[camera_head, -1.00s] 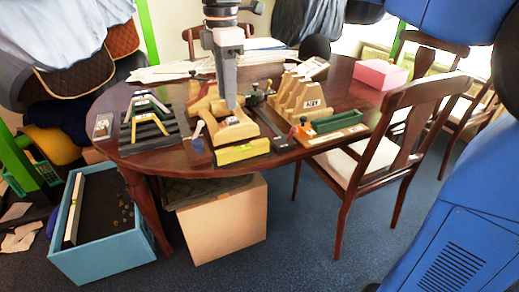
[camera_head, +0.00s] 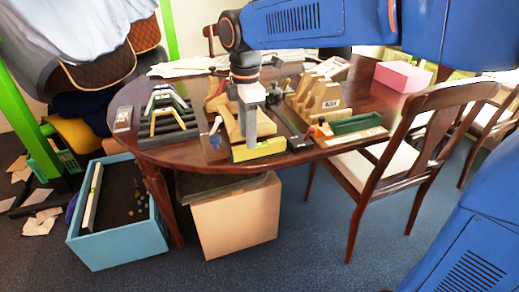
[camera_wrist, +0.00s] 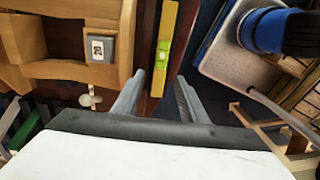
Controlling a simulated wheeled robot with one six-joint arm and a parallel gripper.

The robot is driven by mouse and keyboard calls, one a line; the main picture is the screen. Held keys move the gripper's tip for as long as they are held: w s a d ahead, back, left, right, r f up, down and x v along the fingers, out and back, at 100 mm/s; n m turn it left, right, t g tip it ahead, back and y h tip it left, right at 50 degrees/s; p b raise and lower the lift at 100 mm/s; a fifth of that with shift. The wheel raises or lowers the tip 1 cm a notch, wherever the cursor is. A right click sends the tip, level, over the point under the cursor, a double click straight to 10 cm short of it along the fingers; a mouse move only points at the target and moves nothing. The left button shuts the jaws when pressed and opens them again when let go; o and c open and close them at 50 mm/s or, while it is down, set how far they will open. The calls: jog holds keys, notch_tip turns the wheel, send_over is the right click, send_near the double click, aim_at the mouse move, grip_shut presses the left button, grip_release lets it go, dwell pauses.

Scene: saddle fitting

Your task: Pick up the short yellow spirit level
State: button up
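The short yellow spirit level (camera_head: 270,148) lies at the front edge of the dark wooden table (camera_head: 190,156), in front of the tan wooden piece. In the wrist view the level (camera_wrist: 166,40) shows as a yellow bar with a green vial, along the table edge. My gripper (camera_head: 250,146) points down just above or behind the level in the head view and partly overlaps it. The level's near end shows just beyond the fingers; I cannot tell the height gap.
A tan wooden form (camera_head: 228,118) stands behind the level. A chair (camera_head: 400,160) stands at the front right.

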aim_at(239, 153)
notch_tip(239, 153, down, 5)
dwell(0.3)
grip_shut()
